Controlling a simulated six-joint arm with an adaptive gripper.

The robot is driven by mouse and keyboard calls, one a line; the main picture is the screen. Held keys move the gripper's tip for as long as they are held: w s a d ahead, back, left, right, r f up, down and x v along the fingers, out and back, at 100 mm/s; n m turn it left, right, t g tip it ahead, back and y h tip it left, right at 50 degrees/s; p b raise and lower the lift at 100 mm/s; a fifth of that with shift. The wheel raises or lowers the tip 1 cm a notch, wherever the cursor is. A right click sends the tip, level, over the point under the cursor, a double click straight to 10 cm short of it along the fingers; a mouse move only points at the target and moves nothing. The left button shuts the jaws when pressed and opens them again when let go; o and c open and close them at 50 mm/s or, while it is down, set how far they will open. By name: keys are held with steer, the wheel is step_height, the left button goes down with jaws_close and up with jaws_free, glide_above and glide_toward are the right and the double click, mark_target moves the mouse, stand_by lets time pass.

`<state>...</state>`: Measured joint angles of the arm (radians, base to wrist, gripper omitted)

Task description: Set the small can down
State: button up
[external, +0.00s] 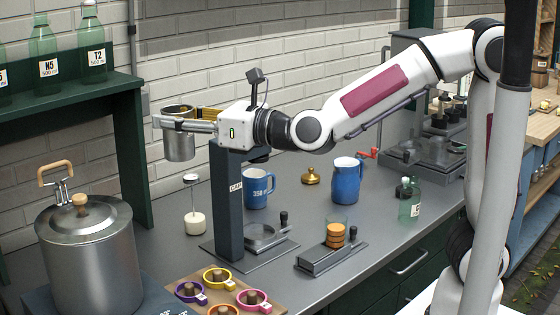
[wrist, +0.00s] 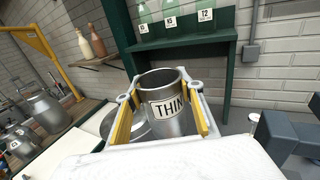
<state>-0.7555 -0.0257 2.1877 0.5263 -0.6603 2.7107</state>
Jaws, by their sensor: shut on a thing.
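The small can (external: 179,145) is an open-topped grey metal can. In the wrist view the can (wrist: 168,103) carries a white label reading "THIN". My gripper (external: 181,124) is shut on it, with one finger on each side of its wall in the wrist view (wrist: 162,112). The can is upright and held in the air above the grey counter (external: 165,262), left of the dark post marked "CAP". Its underside contents are hidden; its inside looks empty where I can see it.
A large lidded metal pot (external: 88,255) stands front left. A green shelf (external: 75,95) with bottles is behind it. The dark post (external: 226,200), a white plunger-like item (external: 194,222), blue mugs (external: 345,182) and coloured rings (external: 217,278) stand on the counter.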

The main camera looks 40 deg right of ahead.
steer(key=s+d+r+n+g+y, duration=0.1)
steer(key=s+r+n+g+y, duration=0.1)
steer(key=s, duration=1)
steer(key=shift+d+r+n+g+y, duration=0.2)
steer(key=shift+d+n+g+y, duration=0.25)
steer(key=shift+y, duration=0.55)
steer(key=shift+a, duration=0.1)
